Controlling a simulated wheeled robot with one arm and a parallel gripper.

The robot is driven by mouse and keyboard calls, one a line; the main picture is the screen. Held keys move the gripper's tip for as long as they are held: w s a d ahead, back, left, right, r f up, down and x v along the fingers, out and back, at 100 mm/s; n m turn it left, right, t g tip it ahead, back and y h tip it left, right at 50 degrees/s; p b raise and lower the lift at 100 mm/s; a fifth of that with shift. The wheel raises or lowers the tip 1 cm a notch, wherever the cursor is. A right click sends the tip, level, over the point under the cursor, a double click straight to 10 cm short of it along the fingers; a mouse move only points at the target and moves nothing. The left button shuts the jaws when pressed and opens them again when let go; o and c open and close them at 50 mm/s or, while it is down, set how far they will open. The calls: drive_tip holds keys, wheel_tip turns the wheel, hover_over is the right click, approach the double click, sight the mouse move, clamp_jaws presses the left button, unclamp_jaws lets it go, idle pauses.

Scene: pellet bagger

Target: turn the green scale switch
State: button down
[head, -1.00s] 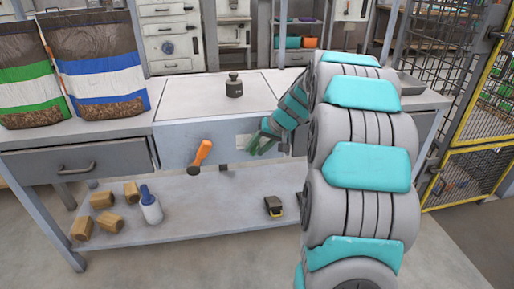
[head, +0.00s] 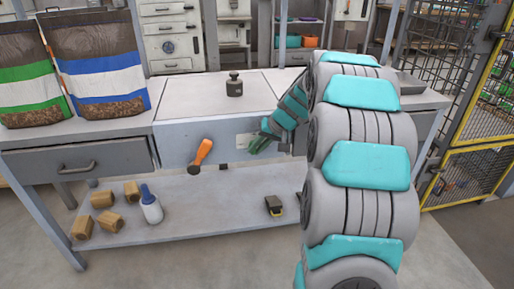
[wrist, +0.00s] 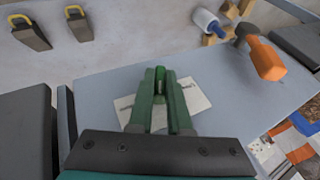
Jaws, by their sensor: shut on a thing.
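The green switch (wrist: 160,74) shows in the wrist view as a small green piece between my fingertips, in front of a pale label plate (wrist: 196,97). My gripper (wrist: 160,88) has green fingers and is shut on the switch. In the head view my gripper (head: 257,145) is at the front panel of the grey scale box (head: 180,143), beside the label plate (head: 243,140). The switch itself is hidden there by my fingers, and its exact angle is hard to tell.
An orange-handled lever (head: 203,151) sticks out of the same panel, left of my gripper; it also shows in the wrist view (wrist: 265,60). A dark weight (head: 234,86) stands on the scale top. Pellet bags (head: 100,65) stand at left. The lower shelf (head: 200,205) holds loose items.

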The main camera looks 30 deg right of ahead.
drive_tip(key=shift+w+d+t+y+b, duration=0.1)
drive_tip(key=shift+t+y+b, duration=0.2)
drive_tip(key=shift+b, duration=0.3)
drive_tip(key=shift+r+y, duration=0.15)
drive_tip(key=shift+y, duration=0.15)
drive_tip(key=c, duration=0.9)
unclamp_jaws()
drive_tip(key=shift+o, duration=0.2)
drive_tip(key=shift+d, duration=0.1)
drive_tip(key=shift+d+r, duration=0.2)
drive_tip(key=v, duration=0.7)
drive_tip(key=shift+s+a+b, duration=0.25)
drive_tip(key=shift+s+b, duration=0.05)
drive_tip(key=shift+b, duration=0.05)
